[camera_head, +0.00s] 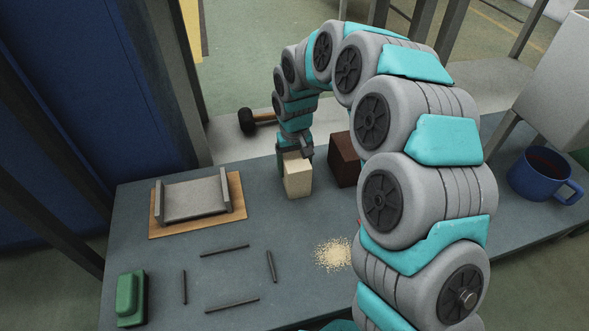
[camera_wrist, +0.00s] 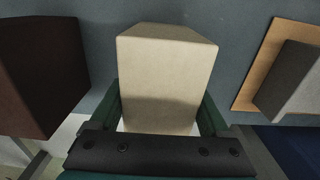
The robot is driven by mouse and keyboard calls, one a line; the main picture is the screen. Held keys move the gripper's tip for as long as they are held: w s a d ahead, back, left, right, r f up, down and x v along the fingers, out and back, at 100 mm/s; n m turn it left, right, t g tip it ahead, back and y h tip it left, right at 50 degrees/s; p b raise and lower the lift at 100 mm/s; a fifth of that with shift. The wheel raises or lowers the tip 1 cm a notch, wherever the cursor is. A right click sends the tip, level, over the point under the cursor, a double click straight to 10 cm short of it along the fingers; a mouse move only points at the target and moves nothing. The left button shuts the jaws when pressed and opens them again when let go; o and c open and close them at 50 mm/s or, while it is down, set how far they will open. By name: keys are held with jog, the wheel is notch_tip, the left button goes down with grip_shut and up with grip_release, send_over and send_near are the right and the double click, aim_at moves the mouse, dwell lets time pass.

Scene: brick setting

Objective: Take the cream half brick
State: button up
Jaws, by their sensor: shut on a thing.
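The cream half brick (camera_head: 298,180) stands upright at the far side of the grey table (camera_head: 225,285). My gripper (camera_head: 295,155) comes down from above and is shut on its upper part. In the wrist view the cream half brick (camera_wrist: 165,75) sits between the two green fingers of my gripper (camera_wrist: 165,115). Whether its base touches the table or is slightly above it I cannot tell.
A dark brown brick (camera_head: 343,158) stands close to the right. A grey channel-shaped piece (camera_head: 192,199) on a wooden board lies left. Several dark rods (camera_head: 225,250), crumbs (camera_head: 333,254), a green block (camera_head: 131,297), a black mallet (camera_head: 248,121) and a blue mug (camera_head: 540,178) are around.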

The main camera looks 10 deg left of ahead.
grip_shut()
jog(key=shift+r, duration=0.1)
dwell(0.4)
